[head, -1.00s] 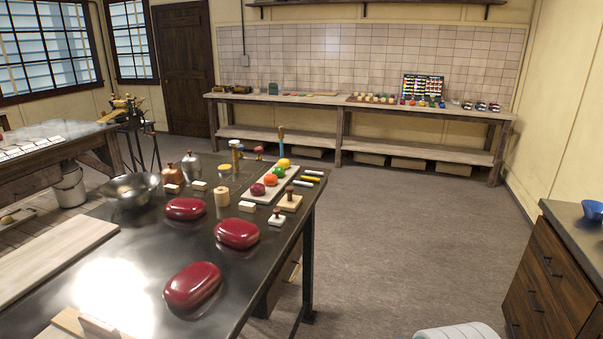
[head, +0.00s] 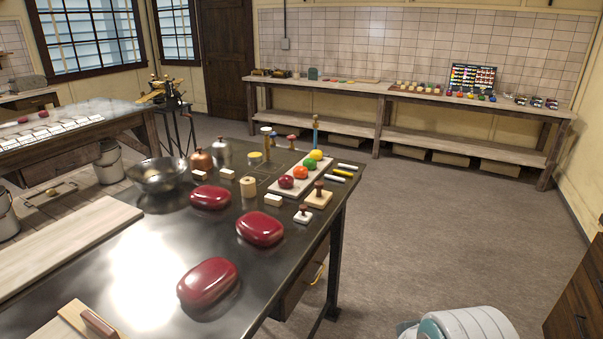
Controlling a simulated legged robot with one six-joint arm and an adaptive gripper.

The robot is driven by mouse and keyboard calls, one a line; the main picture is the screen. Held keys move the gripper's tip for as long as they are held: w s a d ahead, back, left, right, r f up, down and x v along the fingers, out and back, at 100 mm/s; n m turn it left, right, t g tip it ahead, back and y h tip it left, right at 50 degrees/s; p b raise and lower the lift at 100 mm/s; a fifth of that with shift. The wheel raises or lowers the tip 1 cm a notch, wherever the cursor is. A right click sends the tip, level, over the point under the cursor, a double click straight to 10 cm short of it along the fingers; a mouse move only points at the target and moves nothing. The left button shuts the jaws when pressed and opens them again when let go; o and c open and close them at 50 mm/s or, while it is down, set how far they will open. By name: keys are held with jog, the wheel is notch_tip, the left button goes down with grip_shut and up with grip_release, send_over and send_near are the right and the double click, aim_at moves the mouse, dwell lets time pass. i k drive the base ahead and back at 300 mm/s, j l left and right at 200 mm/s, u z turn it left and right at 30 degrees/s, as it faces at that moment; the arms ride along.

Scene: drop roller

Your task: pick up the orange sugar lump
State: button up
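The orange sugar lump (head: 301,172) sits on a pale oblong tray (head: 289,193) near the far right side of the dark metal table. In the same row are a dark red lump (head: 286,182) in front of it, and a green lump (head: 310,164) and a yellow lump (head: 316,155) behind it. My gripper is not in view; only a white and teal part of my own body shows at the bottom edge.
Three glossy red rounded objects (head: 260,229) lie nearer on the table. A metal bowl (head: 160,175) is at left. Open floor (head: 430,230) lies right of the table.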

aim_at(300, 172)
jog(key=i+l+u, duration=0.5)
jog(key=i+l, duration=0.2)
jog(key=i+l+u, duration=0.25)
jog(key=i+l, duration=0.2)
jog(key=i+l+u, duration=0.3)
jog(key=l, duration=0.2)
jog(key=i+l+u, duration=0.25)
jog(key=l, duration=0.3)
jog(key=i+l+u, duration=0.25)
jog(key=l, duration=0.35)
jog(key=i+l+u, duration=0.1)
jog(key=l+u, duration=0.15)
jog(key=l, duration=0.4)
jog(key=i+l+u, duration=0.1)
jog(key=l+u, duration=0.15)
jog(key=l, duration=0.4)
